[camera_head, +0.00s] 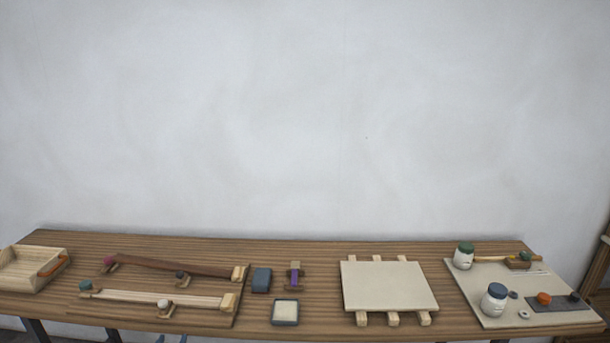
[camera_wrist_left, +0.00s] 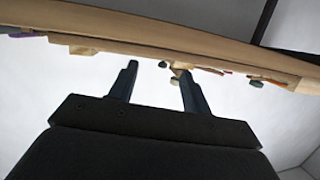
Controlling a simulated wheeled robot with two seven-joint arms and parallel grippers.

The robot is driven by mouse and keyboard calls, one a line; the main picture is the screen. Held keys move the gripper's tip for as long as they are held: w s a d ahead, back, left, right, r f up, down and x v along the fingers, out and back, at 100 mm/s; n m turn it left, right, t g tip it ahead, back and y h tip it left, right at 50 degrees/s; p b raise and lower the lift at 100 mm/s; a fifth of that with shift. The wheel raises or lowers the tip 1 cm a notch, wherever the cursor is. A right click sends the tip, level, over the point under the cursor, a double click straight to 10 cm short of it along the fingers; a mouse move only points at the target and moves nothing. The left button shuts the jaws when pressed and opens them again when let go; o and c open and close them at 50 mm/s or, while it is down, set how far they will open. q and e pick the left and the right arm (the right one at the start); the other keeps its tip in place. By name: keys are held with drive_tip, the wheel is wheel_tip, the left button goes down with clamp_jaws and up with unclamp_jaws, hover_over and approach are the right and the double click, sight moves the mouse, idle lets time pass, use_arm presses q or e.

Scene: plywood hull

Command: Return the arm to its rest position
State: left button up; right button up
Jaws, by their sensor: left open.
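My left gripper (camera_wrist_left: 158,70) shows in the left wrist view. Its two dark fingers stand apart with nothing held between them. The fingers point toward a long wooden edge across the top of that view, with small items along it; whether they touch it I cannot tell, but a gap seems to show. No clear part of either gripper shows in the head view. My right gripper is in neither view.
A long wooden table (camera_head: 320,252) stands against a pale wall. It bears an open wooden tray (camera_head: 22,286), clamped wooden strips (camera_head: 170,266), a blue block (camera_head: 261,280), a cream board on slats (camera_head: 388,284), and jars (camera_head: 494,300) on a pale mat (camera_head: 478,283).

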use_arm(q)
drive_tip(key=s+d+f+m+g+h, duration=0.1)
drive_tip(key=s+d+g, duration=0.4)
drive_tip(key=s, duration=0.7)
drive_tip(key=s+d+f+m+g+h, duration=0.1)
drive_tip(key=s+d+g, duration=0.2)
drive_tip(key=s+d, duration=0.7)
drive_tip(key=s+d+f+m+g+h, duration=0.1)
drive_tip(key=s+d+g, duration=0.25)
drive_tip(key=s, duration=1.05)
drive_tip(key=s+f+x, duration=0.1)
drive_tip(key=s+x, duration=0.1)
drive_tip(key=x, duration=1)
drive_tip(key=s+d+x, duration=0.1)
drive_tip(key=s+x, duration=0.2)
drive_tip(key=x, duration=0.9)
drive_tip(key=s+f+g, duration=0.1)
drive_tip(key=s+f, duration=0.3)
drive_tip(key=f, duration=0.9)
drive_tip(key=s+f+b, duration=0.1)
drive_tip(key=s+f, duration=0.3)
drive_tip(key=f, duration=0.9)
drive_tip(key=shift+m+g, duration=0.3)
drive_tip(key=shift+g, duration=0.05)
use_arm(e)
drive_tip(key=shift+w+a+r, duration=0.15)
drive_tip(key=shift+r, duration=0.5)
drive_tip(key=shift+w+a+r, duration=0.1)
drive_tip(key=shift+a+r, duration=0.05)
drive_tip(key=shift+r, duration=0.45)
